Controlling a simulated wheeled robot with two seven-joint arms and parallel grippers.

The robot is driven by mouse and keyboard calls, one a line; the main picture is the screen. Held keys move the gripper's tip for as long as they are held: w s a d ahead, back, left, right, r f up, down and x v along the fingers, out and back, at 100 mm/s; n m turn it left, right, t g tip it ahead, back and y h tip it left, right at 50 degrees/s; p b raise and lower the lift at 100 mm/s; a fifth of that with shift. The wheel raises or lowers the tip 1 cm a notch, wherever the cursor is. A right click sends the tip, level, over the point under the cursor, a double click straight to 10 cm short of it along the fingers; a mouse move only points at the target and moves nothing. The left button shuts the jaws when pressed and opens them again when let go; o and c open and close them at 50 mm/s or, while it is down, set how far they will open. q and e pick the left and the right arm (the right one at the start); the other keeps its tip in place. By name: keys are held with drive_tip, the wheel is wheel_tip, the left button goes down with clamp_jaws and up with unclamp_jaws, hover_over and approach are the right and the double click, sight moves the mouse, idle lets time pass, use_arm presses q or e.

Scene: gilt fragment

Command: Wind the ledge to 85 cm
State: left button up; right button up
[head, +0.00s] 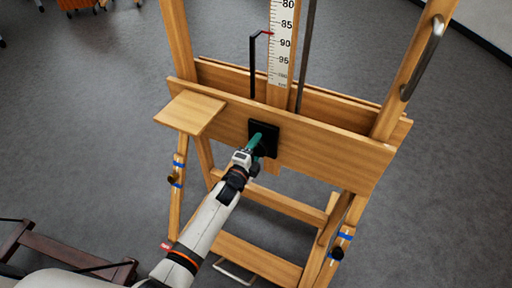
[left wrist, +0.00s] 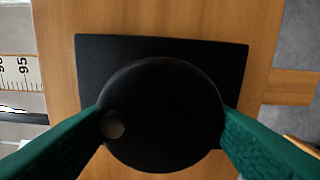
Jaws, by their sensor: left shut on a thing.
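The ledge (head: 330,150) is a wide wooden board across the easel. A white scale (head: 282,45) stands above it, and a red pointer (head: 266,33) on a black bent rod reads between 85 and 90, roughly 87. A square black plate (head: 271,128) sits on the ledge's front; it also shows in the left wrist view (left wrist: 225,55). My left gripper (head: 256,142) has its teal fingers shut on the round black knob (left wrist: 165,115) in front of that plate, one finger on each side. A pale round spot shows on the knob's lower left. My right gripper is out of view.
A small wooden shelf (head: 190,112) juts out at the ledge's left end. The easel's legs (head: 180,185) carry blue bands and black knobs. A metal handle (head: 424,55) is on the right upright. Dark wooden furniture (head: 65,250) stands at lower left. Grey floor is open on both sides.

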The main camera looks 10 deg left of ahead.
use_arm(q)
drive_tip(key=n, duration=0.5)
drive_tip(key=shift+f+n, duration=0.15)
drive_tip(key=shift+n, duration=0.15)
drive_tip(key=n, duration=0.6)
drive_tip(key=shift+d+f+p, duration=0.1)
drive_tip(key=shift+f+p, duration=0.05)
drive_tip(key=shift+p, duration=0.25)
drive_tip(key=n, duration=0.6)
drive_tip(key=shift+s+d+n, duration=0.1)
drive_tip(key=shift+n, duration=0.2)
drive_tip(key=n+b, duration=0.1)
drive_tip(key=n, duration=0.4)
drive_tip(key=shift+d, duration=0.15)
drive_tip(key=shift+n, duration=0.4)
drive_tip(key=o, duration=1)
